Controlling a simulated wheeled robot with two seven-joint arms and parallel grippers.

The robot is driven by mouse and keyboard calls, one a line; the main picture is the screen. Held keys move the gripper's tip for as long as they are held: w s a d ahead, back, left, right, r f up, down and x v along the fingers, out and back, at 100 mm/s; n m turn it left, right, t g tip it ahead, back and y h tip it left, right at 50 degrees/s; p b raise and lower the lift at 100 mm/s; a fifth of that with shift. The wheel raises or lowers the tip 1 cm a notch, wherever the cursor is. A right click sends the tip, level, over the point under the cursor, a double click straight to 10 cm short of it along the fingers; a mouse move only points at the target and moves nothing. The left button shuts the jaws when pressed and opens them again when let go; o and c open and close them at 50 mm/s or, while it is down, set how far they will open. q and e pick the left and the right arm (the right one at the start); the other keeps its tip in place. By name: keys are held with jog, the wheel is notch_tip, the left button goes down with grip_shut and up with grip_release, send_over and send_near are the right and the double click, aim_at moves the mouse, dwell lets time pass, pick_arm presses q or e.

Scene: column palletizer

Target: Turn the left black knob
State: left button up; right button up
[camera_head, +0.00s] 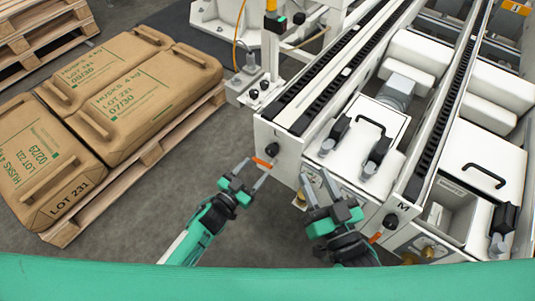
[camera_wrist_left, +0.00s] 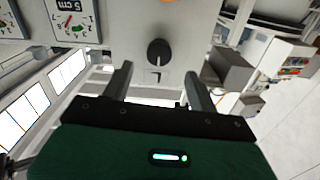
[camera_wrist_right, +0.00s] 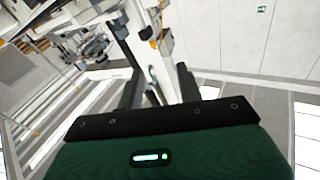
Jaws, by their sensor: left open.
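The left black knob (camera_head: 272,149) sits on the white front panel of the machine, near its left corner. In the left wrist view the knob (camera_wrist_left: 158,52) is round with a pale pointer mark, ahead of and between the finger lines. My left gripper (camera_head: 257,171) is open and empty, just in front of and below the knob, apart from it. My right gripper (camera_head: 317,180) is open and empty, close to the panel's lower middle. In the right wrist view its fingers (camera_wrist_right: 155,75) stand apart with no object between them.
Another black knob (camera_head: 390,221) is on the panel further right. An orange part (camera_head: 262,162) sits just below the left knob. Brown sacks (camera_head: 140,85) lie on a wooden pallet (camera_head: 150,155) at left. Grey floor (camera_head: 180,190) is clear between pallet and machine.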

aim_at(269, 153)
pick_arm(q)
jog(key=b+x, duration=0.1)
jog(key=x, duration=0.6)
jog(key=shift+w+d, duration=0.3)
pick_arm(e)
notch_tip(269, 153, up, 7)
jog(key=d+t, duration=0.2)
jog(key=t, duration=0.2)
jog(key=shift+w+r+y, duration=0.15)
jog(key=shift+w+y, duration=0.05)
jog(key=shift+y, duration=0.1)
pick_arm(q)
jog(key=c, duration=1)
